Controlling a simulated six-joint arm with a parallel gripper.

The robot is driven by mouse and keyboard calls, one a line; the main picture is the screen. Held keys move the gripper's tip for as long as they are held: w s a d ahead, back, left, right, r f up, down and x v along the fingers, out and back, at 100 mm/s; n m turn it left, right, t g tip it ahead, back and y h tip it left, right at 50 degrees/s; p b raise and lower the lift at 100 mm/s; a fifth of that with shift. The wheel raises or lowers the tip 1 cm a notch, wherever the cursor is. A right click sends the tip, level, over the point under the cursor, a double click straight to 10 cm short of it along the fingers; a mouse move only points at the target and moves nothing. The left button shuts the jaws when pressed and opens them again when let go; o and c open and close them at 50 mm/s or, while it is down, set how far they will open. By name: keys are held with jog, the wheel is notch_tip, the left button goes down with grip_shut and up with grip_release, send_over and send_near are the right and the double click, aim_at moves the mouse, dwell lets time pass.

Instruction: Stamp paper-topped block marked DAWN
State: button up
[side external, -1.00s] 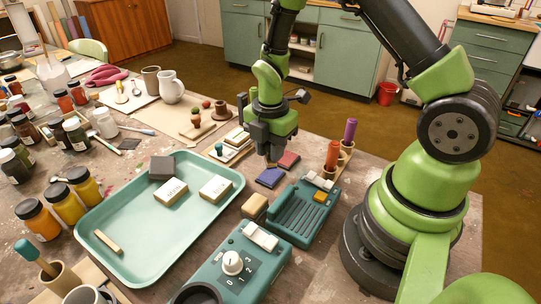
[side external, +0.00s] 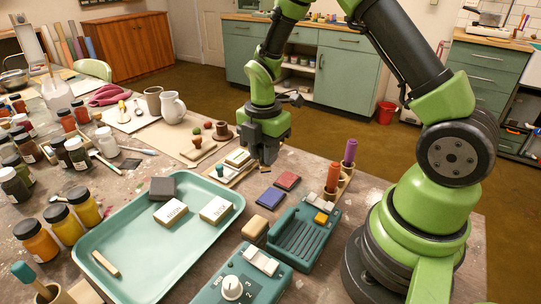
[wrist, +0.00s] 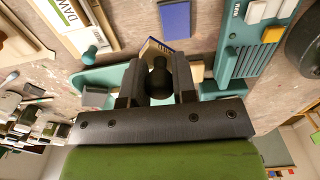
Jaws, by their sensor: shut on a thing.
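The block marked DAWN (wrist: 68,12) has a white paper top and lies on a wooden tray (wrist: 72,40) at the upper left of the wrist view. In the side view, a pale block (side external: 238,157) lies on that tray, its label too small to read. My gripper (side external: 265,158) is shut on a stamp with a dark round handle (wrist: 159,80) and a tan base with a blue part (wrist: 152,48). It holds the stamp over the table, just right of the wooden tray. The blue ink pad (side external: 271,199) is nearer the camera; it also shows in the wrist view (wrist: 175,20).
A red pad (side external: 287,181) lies beside the blue one. A teal tray (side external: 130,262) holds labelled blocks (side external: 171,212), a dark block and a wooden strip. A teal device (side external: 303,237), cups (side external: 172,107) and several jars (side external: 40,240) stand around.

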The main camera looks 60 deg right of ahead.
jog(key=w+d+r, duration=0.1)
jog(key=w+d, duration=0.1)
jog(key=w, duration=0.4)
jog(key=w+d+r, duration=0.1)
jog(key=w+d, duration=0.2)
jog(key=w, duration=0.3)
send_over(236, 154)
jog(key=shift+a+f, duration=0.1)
jog(key=shift+f, duration=2.8)
jog(key=shift+f, duration=0.5)
notch_tip(236, 154, up, 7)
dwell(0.4)
